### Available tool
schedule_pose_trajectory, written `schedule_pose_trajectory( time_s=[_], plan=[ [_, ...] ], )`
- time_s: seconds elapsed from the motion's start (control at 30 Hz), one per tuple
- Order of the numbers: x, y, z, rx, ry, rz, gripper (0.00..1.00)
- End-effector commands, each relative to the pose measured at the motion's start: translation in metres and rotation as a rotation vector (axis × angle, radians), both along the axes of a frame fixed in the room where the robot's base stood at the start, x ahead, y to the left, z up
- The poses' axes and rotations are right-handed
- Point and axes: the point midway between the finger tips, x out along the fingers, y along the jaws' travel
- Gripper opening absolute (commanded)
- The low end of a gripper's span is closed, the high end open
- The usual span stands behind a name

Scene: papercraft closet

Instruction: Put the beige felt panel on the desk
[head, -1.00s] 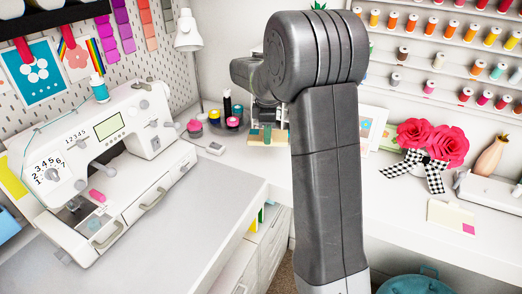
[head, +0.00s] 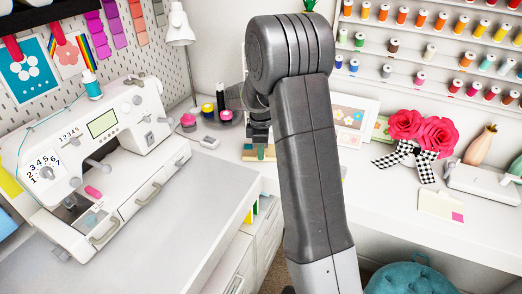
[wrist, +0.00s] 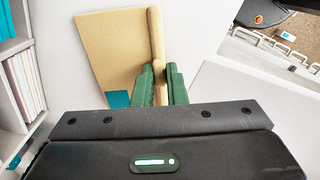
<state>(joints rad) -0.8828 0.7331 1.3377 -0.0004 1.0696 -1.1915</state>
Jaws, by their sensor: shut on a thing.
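The beige felt panel (wrist: 112,45) fills the upper left middle of the wrist view, with a rounded, thicker strip along its right side. A teal patch shows at its lower corner. My gripper (wrist: 161,82) has its green fingers shut on that strip. In the head view the gripper (head: 259,143) is partly hidden behind my arm, and a small part of the panel (head: 250,158) shows below it. The panel is over or at the white desk (head: 222,158) in the back corner. I cannot tell whether it touches the desk.
A sewing machine (head: 100,140) stands on the left. Pink and yellow pots (head: 208,112) and a small white device (head: 209,142) lie left of the gripper. Picture cards (head: 345,112) and red flowers (head: 420,135) stand to the right. A teal stool (head: 412,278) is below.

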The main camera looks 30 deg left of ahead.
Motion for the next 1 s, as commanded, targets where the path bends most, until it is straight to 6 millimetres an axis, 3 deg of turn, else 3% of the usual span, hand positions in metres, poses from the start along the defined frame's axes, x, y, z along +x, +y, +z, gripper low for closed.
schedule_pose_trajectory(
  time_s=[0.03,0.13,0.53,1.0],
  plan=[
    [0.000,0.000,-0.001,0.000,0.000,0.000,0.16],
    [0.000,0.000,-0.001,0.000,0.000,0.000,0.34],
    [0.000,0.000,0.008,0.001,0.000,0.000,0.34],
    [0.000,0.000,0.100,0.002,-0.002,0.000,0.34]
  ],
)
